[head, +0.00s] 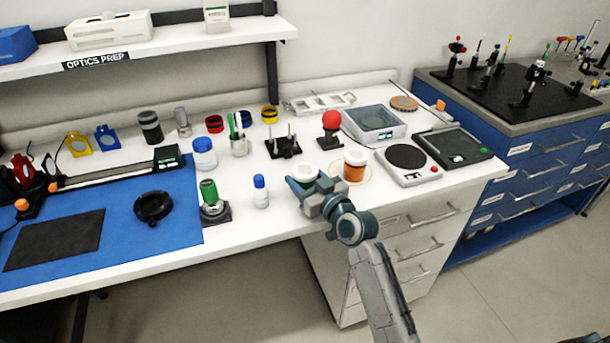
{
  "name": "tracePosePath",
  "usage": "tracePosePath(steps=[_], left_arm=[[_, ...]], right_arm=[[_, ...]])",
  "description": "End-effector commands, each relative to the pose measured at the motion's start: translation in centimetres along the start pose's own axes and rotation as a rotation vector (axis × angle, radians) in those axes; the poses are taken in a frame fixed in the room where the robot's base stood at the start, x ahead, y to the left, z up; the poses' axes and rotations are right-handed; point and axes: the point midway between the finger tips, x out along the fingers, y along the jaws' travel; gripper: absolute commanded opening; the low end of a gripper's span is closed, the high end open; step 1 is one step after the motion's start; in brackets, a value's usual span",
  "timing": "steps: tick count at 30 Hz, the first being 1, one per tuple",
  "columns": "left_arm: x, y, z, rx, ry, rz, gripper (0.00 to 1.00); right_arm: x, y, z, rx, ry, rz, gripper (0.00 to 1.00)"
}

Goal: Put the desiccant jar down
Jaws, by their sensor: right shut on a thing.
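My right gripper (306,186) is at the front of the white bench and is shut on a round, white-topped jar (304,171), which I take to be the desiccant jar. Its body is mostly hidden by my gripper, and I cannot tell if its base touches the bench. Just right of it, an orange jar with a white top (355,164) stands upright inside a thin ring marked on the bench. My left gripper is not in view.
A balance (408,165) stands right of the orange jar. A red-knobbed stand (331,128) and a black post holder (283,147) are behind the gripper. A blue-capped bottle (260,192) stands to its left. The white bench (243,218) has bare room at its front edge.

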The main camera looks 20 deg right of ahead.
Motion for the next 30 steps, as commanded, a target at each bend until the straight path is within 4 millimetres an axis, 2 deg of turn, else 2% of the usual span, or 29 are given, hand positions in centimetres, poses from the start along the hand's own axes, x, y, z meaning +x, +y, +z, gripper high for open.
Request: tracePosePath(steps=[10,11,14,24,26,30], left_arm=[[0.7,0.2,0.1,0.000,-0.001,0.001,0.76],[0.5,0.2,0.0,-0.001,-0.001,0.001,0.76],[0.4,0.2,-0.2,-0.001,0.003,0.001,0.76],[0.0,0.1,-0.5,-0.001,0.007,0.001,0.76],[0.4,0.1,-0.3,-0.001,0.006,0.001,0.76],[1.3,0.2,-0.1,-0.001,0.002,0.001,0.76]], right_arm=[[0.0,0.0,0.6,0.000,0.001,0.000,0.29],[0.0,0.0,0.5,0.000,0.000,0.000,0.59],[-0.1,0.0,0.5,0.000,0.000,0.000,0.76],[-0.1,0.0,0.3,0.000,-0.001,0.000,0.76],[-0.6,0.0,0.6,-0.001,-0.001,0.000,0.76],[-3.1,0.1,0.8,-0.004,-0.001,0.000,0.76]])
